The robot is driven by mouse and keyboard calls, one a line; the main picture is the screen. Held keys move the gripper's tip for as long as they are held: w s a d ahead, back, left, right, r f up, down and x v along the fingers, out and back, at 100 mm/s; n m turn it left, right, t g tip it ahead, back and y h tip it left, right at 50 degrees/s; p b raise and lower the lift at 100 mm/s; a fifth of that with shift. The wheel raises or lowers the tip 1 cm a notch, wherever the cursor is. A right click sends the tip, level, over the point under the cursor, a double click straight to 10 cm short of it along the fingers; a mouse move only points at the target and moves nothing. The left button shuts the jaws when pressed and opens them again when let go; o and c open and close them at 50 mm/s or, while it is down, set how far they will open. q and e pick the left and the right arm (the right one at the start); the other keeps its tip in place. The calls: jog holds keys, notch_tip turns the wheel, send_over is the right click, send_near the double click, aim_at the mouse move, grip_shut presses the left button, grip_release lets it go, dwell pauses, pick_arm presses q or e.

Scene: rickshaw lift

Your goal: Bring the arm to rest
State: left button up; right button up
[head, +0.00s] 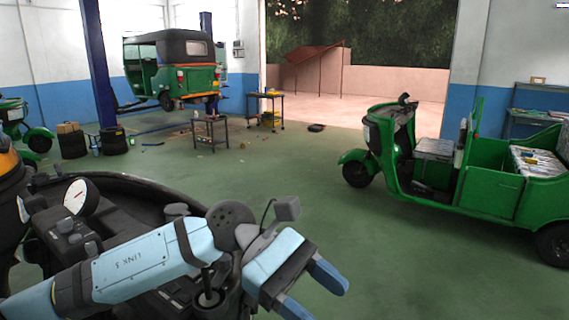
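My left arm, light blue, reaches in from the lower left in the head view, low over a dark console. Its gripper (318,293) is at the bottom centre, with two blue fingers apart and nothing visible between them. The green floor shows beyond the fingers. My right gripper is not in view. A green rickshaw with a black roof (170,66) is raised on the lift (101,75) at the back left.
The dark console (130,188) with a white dial (81,197) and knobs fills the lower left. A green open rickshaw (488,190) stands at right. Small tables (210,120), tyres (114,141) and a shelf (538,97) stand farther back. The middle floor is clear.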

pick_arm(q)
jog(key=w+a+f+m+t+b, duration=0.2)
jog(key=a+f+m+t, duration=0.2)
jog(key=f+m+t, duration=0.45)
jog(key=w+a+f+m+t+h+b, duration=0.1)
jog(key=w+a+f+m+t, duration=0.2)
jog(key=f+m+t, duration=0.5)
jog(key=w+a+f+m+t+b, duration=0.2)
jog(key=a+f+m+t, duration=0.3)
jog(key=m+t, duration=0.45)
jog(key=s+a+f+n+g+y+b, duration=0.1)
jog(key=s+a+f+n+g+y, duration=0.25)
jog(key=f, duration=0.55)
jog(key=s+a+f+n+g+y, duration=0.1)
jog(key=s+a+f+n+y, duration=0.25)
jog(key=s+f+n, duration=0.5)
jog(key=s+a+f+n+g+y+b, duration=0.1)
jog(key=s+a+f+n+g+y, duration=0.2)
jog(key=f, duration=0.8)
notch_tip(320, 180, up, 15)
jog(key=s+a+p, duration=0.1)
jog(key=a+p, duration=0.1)
jog(key=p, duration=1.5)
jog(key=shift+s+f+t+h+p, duration=0.15)
jog(key=shift+s+t+h+p, duration=0.2)
jog(key=shift+t+h, duration=0.1)
